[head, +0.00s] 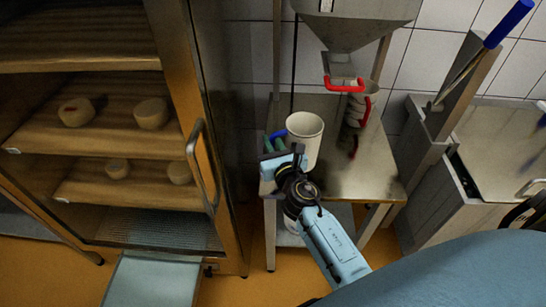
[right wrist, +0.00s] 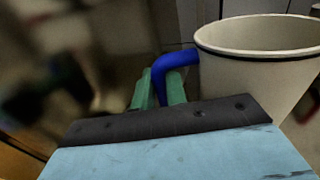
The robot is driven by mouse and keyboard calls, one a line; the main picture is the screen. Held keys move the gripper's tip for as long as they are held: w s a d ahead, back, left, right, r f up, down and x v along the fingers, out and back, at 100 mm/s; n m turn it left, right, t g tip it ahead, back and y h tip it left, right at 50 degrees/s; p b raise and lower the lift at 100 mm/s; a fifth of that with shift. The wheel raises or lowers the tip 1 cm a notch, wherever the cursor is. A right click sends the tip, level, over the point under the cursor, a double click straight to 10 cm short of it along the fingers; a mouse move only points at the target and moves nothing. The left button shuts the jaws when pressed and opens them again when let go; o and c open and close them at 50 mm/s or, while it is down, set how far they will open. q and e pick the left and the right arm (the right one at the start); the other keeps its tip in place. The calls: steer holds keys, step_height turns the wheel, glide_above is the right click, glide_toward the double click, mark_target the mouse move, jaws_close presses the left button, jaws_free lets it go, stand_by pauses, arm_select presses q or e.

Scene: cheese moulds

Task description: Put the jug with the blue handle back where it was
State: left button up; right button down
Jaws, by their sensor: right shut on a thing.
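The jug with the blue handle (head: 306,132) is off-white and upright, at the left part of the metal table (head: 352,176). I cannot tell whether its base touches the tabletop. My right gripper (head: 275,141) is on the jug's left side, shut on its blue handle. In the right wrist view the green fingers of the gripper (right wrist: 160,88) close around the blue handle (right wrist: 173,64), and the jug's open rim and wall (right wrist: 255,75) show to the right. My left gripper is in neither view.
A steel hopper (head: 358,20) with a red valve lever (head: 343,85) hangs above the table. Red-handled jugs (head: 356,112) stand behind, right of the blue-handled jug. A wooden-shelved cabinet with cheeses (head: 151,113) and its door handle (head: 201,167) are left. The table's front right is clear.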

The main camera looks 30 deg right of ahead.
steer(key=shift+f+b, duration=1.6)
steer(key=shift+f, duration=0.2)
steer(key=shift+f, duration=0.25)
steer(key=c, duration=1.4)
jaws_free()
steer(key=shift+c, duration=0.2)
steer(key=shift+r, duration=0.1)
steer(key=shift+r, duration=0.2)
steer(key=s+a+b, duration=0.1)
steer(key=s+a, duration=0.1)
steer(key=s, duration=0.9)
steer(key=shift+s+b, duration=0.4)
